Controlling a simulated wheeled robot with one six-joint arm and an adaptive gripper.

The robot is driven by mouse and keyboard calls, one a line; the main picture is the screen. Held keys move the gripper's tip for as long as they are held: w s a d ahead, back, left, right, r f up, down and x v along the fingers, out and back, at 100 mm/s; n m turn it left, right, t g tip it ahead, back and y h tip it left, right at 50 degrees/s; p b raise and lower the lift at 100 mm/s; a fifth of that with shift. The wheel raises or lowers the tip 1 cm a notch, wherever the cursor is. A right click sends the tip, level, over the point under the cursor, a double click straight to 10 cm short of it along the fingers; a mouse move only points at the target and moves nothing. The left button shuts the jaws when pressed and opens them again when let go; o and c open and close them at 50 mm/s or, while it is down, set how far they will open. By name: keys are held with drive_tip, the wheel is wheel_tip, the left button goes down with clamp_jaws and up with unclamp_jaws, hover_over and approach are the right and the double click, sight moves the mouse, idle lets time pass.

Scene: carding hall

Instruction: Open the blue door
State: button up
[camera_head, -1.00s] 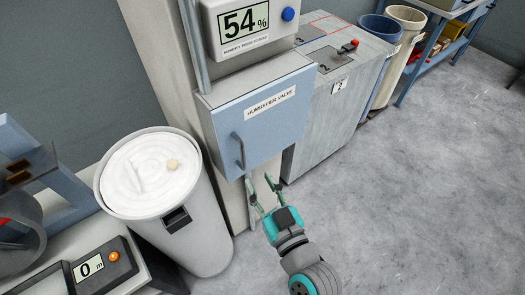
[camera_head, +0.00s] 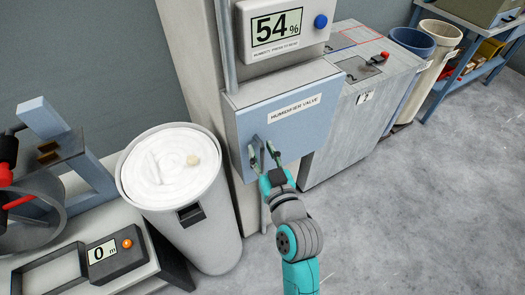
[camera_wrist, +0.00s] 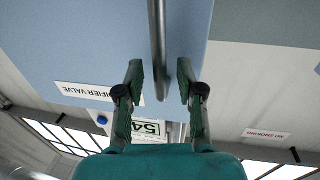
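The blue door (camera_head: 285,120) of the wall box is labelled "HUMIDIFIER VALVE" and looks shut. My gripper (camera_head: 263,150) is in front of its left part and hides most of the handle in the head view. In the wrist view, which is upside down, the dark grey bar handle (camera_wrist: 157,45) of the blue door (camera_wrist: 90,45) runs down between my two green fingertips (camera_wrist: 160,75). The fingers are open, one on each side of the bar, with a gap on both sides. I cannot tell how deep the bar sits between them.
A white can (camera_head: 205,235) filled with white material stands close on the left. A grey cabinet (camera_head: 345,130) with a red knob stands right of the box. A display reading 54% (camera_head: 276,27) is above. The floor (camera_head: 420,210) to the right is clear.

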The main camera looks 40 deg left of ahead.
clamp_jaws()
idle(0.3)
